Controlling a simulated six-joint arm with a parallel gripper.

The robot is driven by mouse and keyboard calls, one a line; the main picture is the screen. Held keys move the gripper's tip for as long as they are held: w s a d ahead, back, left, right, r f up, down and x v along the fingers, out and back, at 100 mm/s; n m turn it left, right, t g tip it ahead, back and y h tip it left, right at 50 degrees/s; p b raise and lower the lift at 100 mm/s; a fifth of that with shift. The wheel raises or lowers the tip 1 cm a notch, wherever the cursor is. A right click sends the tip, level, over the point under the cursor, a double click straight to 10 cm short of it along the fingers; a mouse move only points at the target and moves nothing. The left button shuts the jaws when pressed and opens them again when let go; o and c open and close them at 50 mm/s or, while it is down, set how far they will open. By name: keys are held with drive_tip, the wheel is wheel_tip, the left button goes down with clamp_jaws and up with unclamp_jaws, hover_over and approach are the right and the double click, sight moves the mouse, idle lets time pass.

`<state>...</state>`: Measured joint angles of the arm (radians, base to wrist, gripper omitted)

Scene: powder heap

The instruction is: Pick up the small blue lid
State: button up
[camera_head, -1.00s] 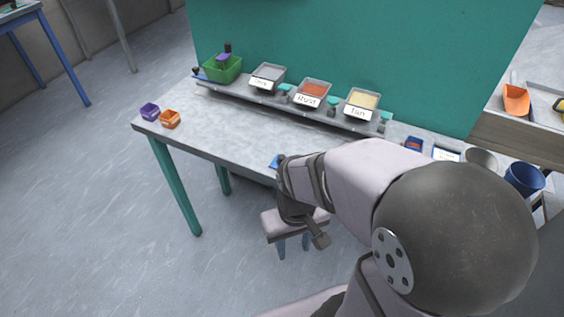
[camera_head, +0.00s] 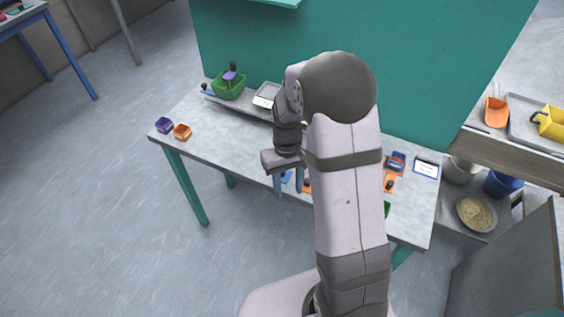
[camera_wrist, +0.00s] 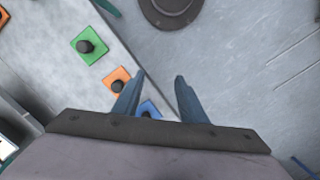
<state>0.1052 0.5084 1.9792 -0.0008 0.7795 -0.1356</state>
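The small blue lid (camera_wrist: 149,106) has a dark knob and lies near the table's front edge. In the wrist view it is low between my fingers, partly hidden by my gripper body. In the head view a bit of blue lid (camera_head: 288,176) shows between the fingers. My gripper (camera_wrist: 160,76) is open and empty, with its two blue-grey fingers apart. In the head view my gripper (camera_head: 289,190) points down at the table's front edge. Whether the fingers touch the lid cannot be told.
An orange lid (camera_wrist: 117,77) and a green lid (camera_wrist: 85,57), each with a dark knob, lie in a row beside the blue one. A purple cup (camera_head: 164,125) and an orange cup (camera_head: 182,131) stand at the table's left end. A green bin (camera_head: 230,88) stands behind.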

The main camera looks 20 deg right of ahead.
sight(282, 174)
drive_tip(key=shift+n+t, duration=0.3)
drive_tip(key=shift+n, duration=0.4)
drive_tip(key=w, duration=0.3)
drive_tip(key=w+r, duration=0.1)
drive_tip(key=shift+w+d, duration=0.25)
drive_tip(key=shift+w, duration=0.1)
drive_tip(key=w+r+n, duration=0.1)
drive_tip(key=n, duration=0.1)
drive_tip(key=w+r+n, duration=0.1)
drive_tip(key=w+n, duration=0.1)
drive_tip(key=w+r+n, duration=0.1)
drive_tip(key=r+n, duration=0.1)
drive_tip(key=n, duration=0.1)
drive_tip(key=shift+w+d+r+t, duration=0.1)
drive_tip(key=shift+w+d+t, duration=0.15)
drive_tip(key=shift+t, duration=0.15)
drive_tip(key=shift+s+d+f+p, duration=0.1)
drive_tip(key=shift+f+p, duration=0.45)
drive_tip(key=shift+f, duration=1.3)
drive_tip(key=shift+s+f+p, duration=0.1)
drive_tip(key=shift+f+p, duration=0.45)
drive_tip(key=shift+f, duration=1.3)
clamp_jaws()
